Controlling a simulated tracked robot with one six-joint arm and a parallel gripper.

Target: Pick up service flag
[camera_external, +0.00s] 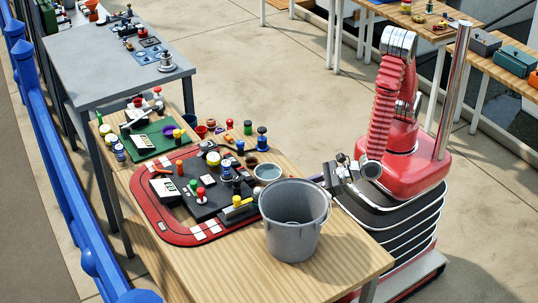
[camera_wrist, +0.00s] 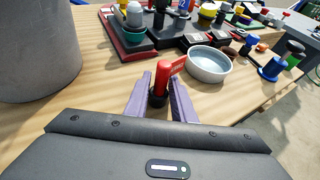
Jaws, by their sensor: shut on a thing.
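The service flag (camera_wrist: 160,79) is a short red post with a small red pennant on its right and a dark base. In the wrist view it stands upright between the two purple-grey fingers of my gripper (camera_wrist: 159,92), which is shut on it. In the external view my gripper (camera_external: 333,178) is low over the wooden table, right of and behind the grey bucket. I cannot make out the flag in that view. Whether its base still touches the table is unclear.
The grey bucket (camera_external: 294,225) stands close by, and shows at left in the wrist view (camera_wrist: 38,45). A pale round bowl (camera_wrist: 208,64) lies just beyond the flag. A red-rimmed tray (camera_external: 150,222) with many small pieces lies left. The table's front right corner is clear.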

